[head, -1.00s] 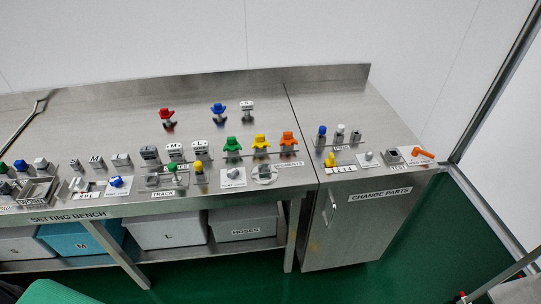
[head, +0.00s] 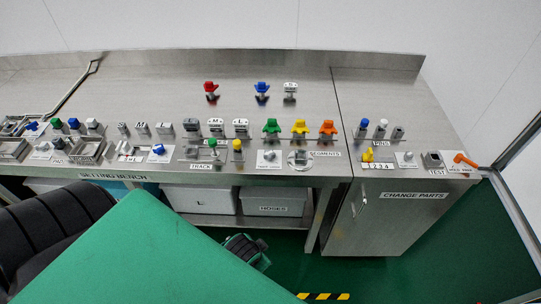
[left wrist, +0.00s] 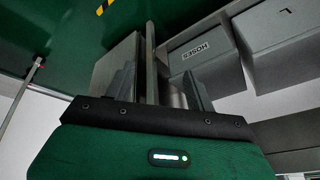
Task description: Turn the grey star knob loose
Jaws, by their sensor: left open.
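Several small grey knobs stand on the steel bench (head: 290,95). One grey knob (head: 269,155) sits on a white plate at the bench front, left of the SEGMENTS label. Another grey knob (head: 406,156) sits on a white plate on the CHANGE PARTS cabinet. They are too small to tell which is star-shaped. My left gripper (left wrist: 160,80) shows in the left wrist view, its fingers apart with no knob between them. It is low, facing the HOSES bin (left wrist: 195,50) under the bench. My right gripper is not in view.
Red (head: 211,88), blue (head: 262,89) and green (head: 271,127) parts stand on the bench among labelled blocks. An orange handle (head: 464,160) is at the far right. Grey bins (head: 200,199) fill the shelf below. Green floor is free in front of the cabinet (head: 385,215).

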